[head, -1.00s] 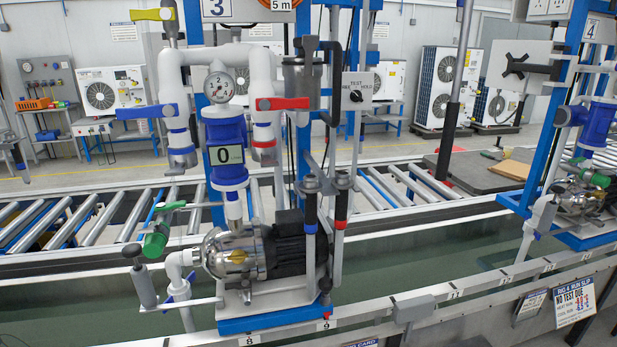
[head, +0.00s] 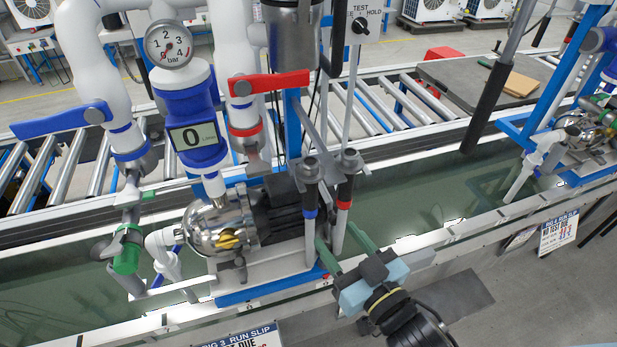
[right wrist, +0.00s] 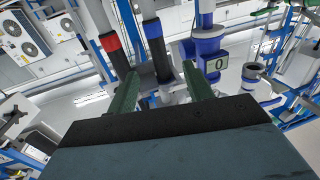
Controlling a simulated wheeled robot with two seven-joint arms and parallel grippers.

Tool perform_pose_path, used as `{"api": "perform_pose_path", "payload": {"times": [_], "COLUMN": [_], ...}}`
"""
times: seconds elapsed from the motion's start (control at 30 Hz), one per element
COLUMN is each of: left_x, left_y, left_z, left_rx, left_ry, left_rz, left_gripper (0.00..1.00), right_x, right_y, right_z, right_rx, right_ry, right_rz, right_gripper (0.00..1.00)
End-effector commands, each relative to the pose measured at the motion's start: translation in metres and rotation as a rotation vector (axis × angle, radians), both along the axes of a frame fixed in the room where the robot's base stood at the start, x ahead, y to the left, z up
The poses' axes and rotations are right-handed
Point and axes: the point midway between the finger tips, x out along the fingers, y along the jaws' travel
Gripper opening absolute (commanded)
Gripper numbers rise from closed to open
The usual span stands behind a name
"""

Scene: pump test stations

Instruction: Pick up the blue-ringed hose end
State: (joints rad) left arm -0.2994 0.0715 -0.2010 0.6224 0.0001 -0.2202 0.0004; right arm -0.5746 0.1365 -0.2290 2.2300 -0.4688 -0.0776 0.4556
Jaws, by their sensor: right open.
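The blue-ringed hose end (head: 310,192) hangs upright on the front of the pump station, with a black sleeve, a blue ring and a grey lower part. The red-ringed hose end (head: 345,188) hangs close beside it on the right. My right gripper (head: 335,231) is open, its green fingers pointing up at the lower parts of the two hoses. In the right wrist view, the blue-ringed hose end (right wrist: 154,30) lies between the open fingers (right wrist: 160,68), and the red-ringed one (right wrist: 109,42) is outside, to the left. Contact cannot be told. My left gripper is out of view.
The pump (head: 225,225) with its blue base stands just left of the hoses. A red lever (head: 270,85) and a gauge (head: 168,45) are above it. A white rail (head: 450,232) runs along the front. A second station (head: 585,135) stands at right.

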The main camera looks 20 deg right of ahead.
Motion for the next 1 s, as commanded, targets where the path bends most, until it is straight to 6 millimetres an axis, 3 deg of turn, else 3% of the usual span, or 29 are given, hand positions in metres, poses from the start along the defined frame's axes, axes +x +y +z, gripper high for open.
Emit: {"api": "perform_pose_path", "payload": {"times": [0.3, 0.57, 0.8, 1.0], "left_x": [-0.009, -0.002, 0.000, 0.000], "left_y": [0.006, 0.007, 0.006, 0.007], "left_z": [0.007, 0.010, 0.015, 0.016], "left_rx": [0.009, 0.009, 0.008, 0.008], "left_ry": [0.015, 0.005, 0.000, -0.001], "left_rz": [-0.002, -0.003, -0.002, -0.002], "left_gripper": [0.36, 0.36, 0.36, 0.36], "right_x": [0.052, 0.068, 0.102, 0.115], "right_y": [0.012, 0.015, 0.019, 0.022], "right_z": [0.000, -0.001, -0.005, -0.006], "right_rx": [-0.001, 0.000, 0.000, 0.000], "right_ry": [-0.001, -0.001, -0.001, 0.000], "right_rz": [0.001, 0.001, 0.000, -0.001], "right_gripper": [0.51, 0.51, 0.51, 0.51]}}
